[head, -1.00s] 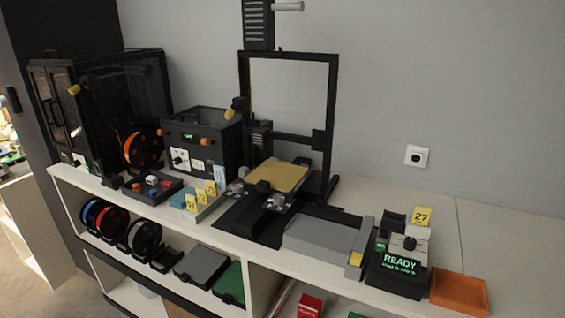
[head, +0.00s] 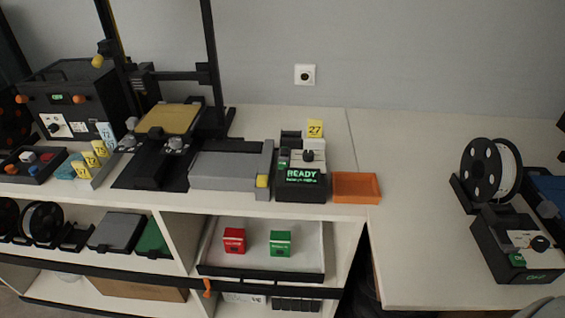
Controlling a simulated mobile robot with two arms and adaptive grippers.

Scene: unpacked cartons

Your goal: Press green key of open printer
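The open-frame printer (head: 213,60) stands on the white counter at the left, with a gold plate (head: 170,119) on its bed. A dark control box (head: 300,190) stands to its right, beyond a grey block (head: 222,172). Its lit green screen reads READY, with smaller text below that I cannot make out. On the box top are a white panel with a dark knob (head: 308,156) and a yellow tag marked 27 (head: 315,128). A small green patch, possibly the green key (head: 283,164), shows at the panel's left; its shape is unclear. Neither of my grippers is in view.
An orange tray (head: 356,187) sits right of the control box. A dark enclosed unit (head: 75,95) stands at the left. A red box (head: 234,240) and a green box (head: 281,243) lie in a drawer below. A spool machine (head: 490,172) stands at right; the counter between is clear.

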